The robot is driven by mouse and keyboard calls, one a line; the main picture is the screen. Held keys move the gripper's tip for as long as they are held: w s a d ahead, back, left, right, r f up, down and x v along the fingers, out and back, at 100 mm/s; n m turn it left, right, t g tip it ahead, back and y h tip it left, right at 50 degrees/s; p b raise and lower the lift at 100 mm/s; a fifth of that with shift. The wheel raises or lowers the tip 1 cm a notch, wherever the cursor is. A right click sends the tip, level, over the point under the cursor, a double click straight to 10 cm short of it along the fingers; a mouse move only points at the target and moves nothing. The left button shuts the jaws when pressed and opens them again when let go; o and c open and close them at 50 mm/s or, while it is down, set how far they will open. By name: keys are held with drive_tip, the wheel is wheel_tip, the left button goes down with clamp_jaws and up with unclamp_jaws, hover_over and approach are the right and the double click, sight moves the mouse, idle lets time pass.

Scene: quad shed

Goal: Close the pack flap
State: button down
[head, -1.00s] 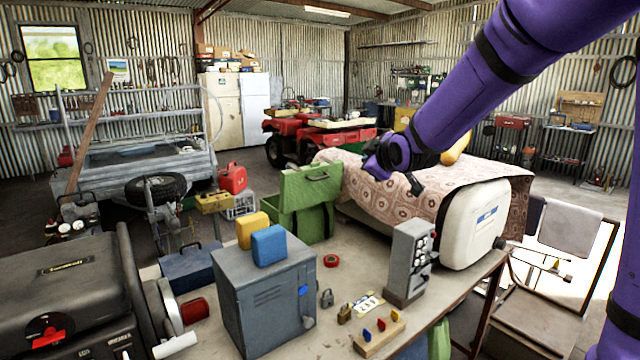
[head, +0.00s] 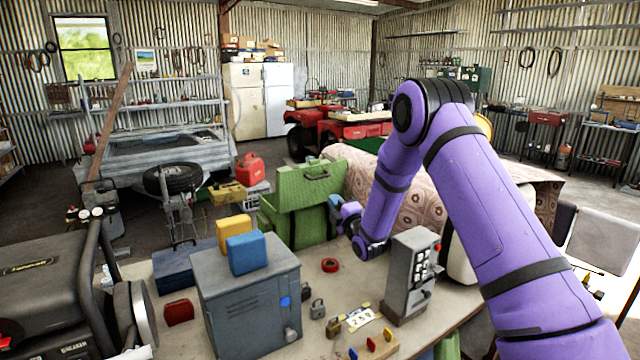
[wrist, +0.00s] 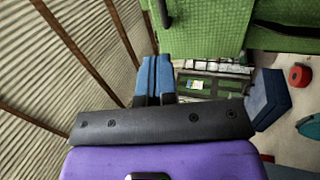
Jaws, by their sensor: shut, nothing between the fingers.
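The green pack (head: 290,228) stands on the bench behind the grey locker. Its flap (head: 305,182), a green panel with a dark handle, stands upright above the body. In the wrist view the flap (wrist: 208,32) fills the top middle, with its handle at its left edge, and the pack body lies at the upper right. My gripper (head: 334,202) is at the right side of the pack, by the flap's lower right edge. Its blue fingers (wrist: 153,80) are together and empty, just left of and below the flap in the wrist view. I cannot tell whether they touch it.
The grey locker (head: 250,310) carries a yellow and a blue box in front of the pack. A red ring (head: 330,265), padlocks and a grey keypad box (head: 408,275) are on the bench. A patterned cloth (head: 412,212) covers something at right. Bench between ring and pack is clear.

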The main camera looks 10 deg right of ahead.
sight(315, 185)
drive_tip(key=x, duration=1)
drive_tip(key=shift+f+n, duration=0.3)
drive_tip(key=shift+f, duration=0.1)
drive_tip(key=shift+w+a+r, duration=0.1)
